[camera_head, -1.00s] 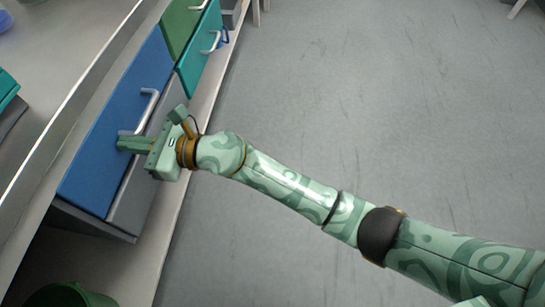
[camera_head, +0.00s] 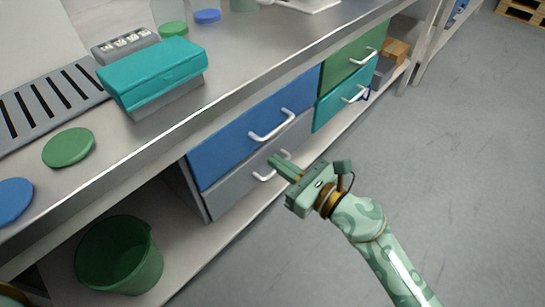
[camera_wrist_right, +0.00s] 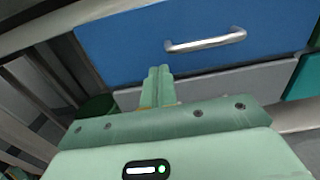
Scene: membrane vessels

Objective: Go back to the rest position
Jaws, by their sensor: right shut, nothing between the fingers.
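My right gripper (camera_head: 283,165) is in front of the drawer unit, its fingers together and empty. In the head view its fingertips overlap the grey lower drawer (camera_head: 232,182), close to that drawer's handle; I cannot tell whether they touch it. In the right wrist view the shut fingers (camera_wrist_right: 158,78) point at the fronts, below the white handle (camera_wrist_right: 205,41) of the blue drawer (camera_wrist_right: 120,38). The blue drawer (camera_head: 225,141) and the grey drawer look closed. My left gripper is not in view.
A metal bench (camera_head: 105,175) carries a teal box (camera_head: 150,70), a green disc (camera_head: 68,147) and a blue disc (camera_head: 14,200). Green (camera_head: 347,58) and teal drawers (camera_head: 335,103) are to the right. A green bin (camera_head: 120,262) stands on the lower shelf. The floor (camera_head: 450,170) at right is clear.

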